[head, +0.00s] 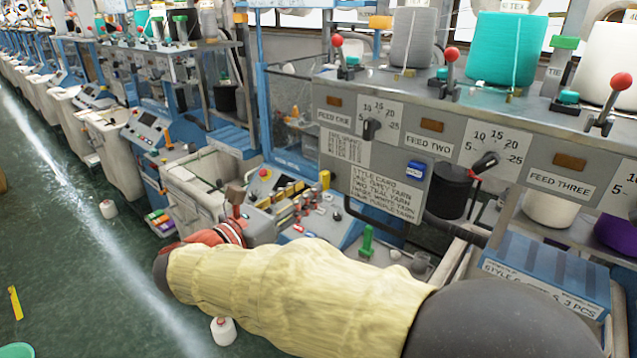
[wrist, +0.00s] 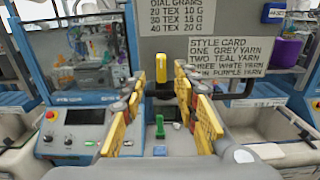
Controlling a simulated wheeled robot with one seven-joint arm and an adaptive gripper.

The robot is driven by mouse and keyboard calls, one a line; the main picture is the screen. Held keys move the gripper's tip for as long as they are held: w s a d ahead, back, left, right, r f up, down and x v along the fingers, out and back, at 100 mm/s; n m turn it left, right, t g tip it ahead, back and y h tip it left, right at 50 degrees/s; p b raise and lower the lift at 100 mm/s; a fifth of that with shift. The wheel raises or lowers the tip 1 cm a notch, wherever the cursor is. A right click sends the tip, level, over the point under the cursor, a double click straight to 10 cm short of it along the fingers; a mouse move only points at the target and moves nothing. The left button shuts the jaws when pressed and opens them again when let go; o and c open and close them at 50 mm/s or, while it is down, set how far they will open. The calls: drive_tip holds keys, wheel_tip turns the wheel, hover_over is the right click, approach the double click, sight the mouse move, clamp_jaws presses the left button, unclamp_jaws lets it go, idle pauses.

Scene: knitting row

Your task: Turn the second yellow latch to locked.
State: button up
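One upright yellow latch handle (wrist: 161,68) on a dark base shows in the wrist view, just left of the style card. What appears to be the same yellow latch (head: 325,180) stands left of the style card in the head view. I cannot tell whether it is the second one or read its lock setting. My gripper (wrist: 159,87) is open, its two yellow fingers spread on either side of the latch in the picture. Nothing is between the fingertips, and contact with the latch is not visible. In the head view my sleeved arm partly hides the area.
A green lever (wrist: 160,127) stands below the latch. The style card (head: 385,190) hangs to its right, with a black cylinder (head: 448,190) beside it. A control panel (wrist: 70,138) with a red button is at left. Feed dials and yarn cones line the shelf above.

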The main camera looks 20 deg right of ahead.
sight(329, 179)
drive_tip(key=shift+b+x, duration=0.35)
drive_tip(key=shift+x, duration=2.4)
drive_tip(key=shift+s, duration=0.1)
drive_tip(key=shift+c, duration=1.4)
clamp_jaws()
